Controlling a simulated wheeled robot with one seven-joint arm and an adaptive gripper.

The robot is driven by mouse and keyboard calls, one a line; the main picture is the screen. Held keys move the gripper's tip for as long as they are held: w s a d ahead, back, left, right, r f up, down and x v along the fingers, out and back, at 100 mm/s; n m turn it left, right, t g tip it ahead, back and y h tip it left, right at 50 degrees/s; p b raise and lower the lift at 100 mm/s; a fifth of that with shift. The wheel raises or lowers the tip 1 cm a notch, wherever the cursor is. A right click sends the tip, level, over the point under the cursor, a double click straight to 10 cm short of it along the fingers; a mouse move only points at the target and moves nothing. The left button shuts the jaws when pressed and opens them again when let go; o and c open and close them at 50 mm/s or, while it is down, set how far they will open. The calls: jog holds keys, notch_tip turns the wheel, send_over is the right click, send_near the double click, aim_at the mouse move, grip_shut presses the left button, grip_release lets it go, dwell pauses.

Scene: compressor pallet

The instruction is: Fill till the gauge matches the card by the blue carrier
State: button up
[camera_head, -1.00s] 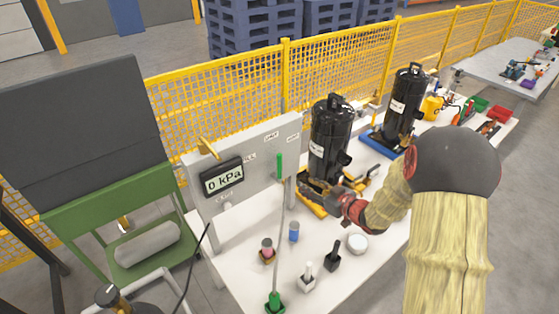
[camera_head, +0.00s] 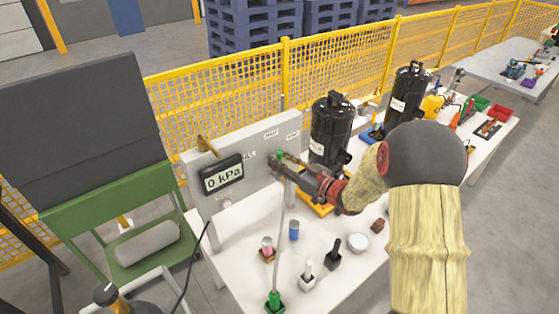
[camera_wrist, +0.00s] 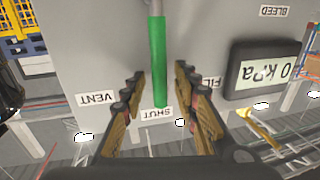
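The gauge (camera_head: 222,178) on the grey panel (camera_head: 256,152) reads 0 kPa; its display also shows upside down in the wrist view (camera_wrist: 266,73). A green lever handle (camera_wrist: 158,62) points at the SHUT label (camera_wrist: 159,113), with VENT and a partly hidden FILL label to either side. My gripper (camera_wrist: 158,75) is open, its fingers on both sides of the green handle with gaps. In the head view my gripper (camera_head: 279,162) is at the panel. The blue carrier (camera_head: 371,135) is under the rear black compressor (camera_head: 408,95). I cannot make out the card.
A yellow lever (camera_head: 208,145) sits at the panel's top left. Another black compressor (camera_head: 330,130) stands on a yellow carrier (camera_head: 318,203) close to my arm. A blue cylinder (camera_head: 294,230), white bowl (camera_head: 358,242) and green-based hose (camera_head: 275,301) are on the white table.

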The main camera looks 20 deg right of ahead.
jog(key=shift+w+a, duration=0.1)
jog(key=shift+w, duration=0.1)
jog(key=shift+c, duration=0.8)
grip_shut()
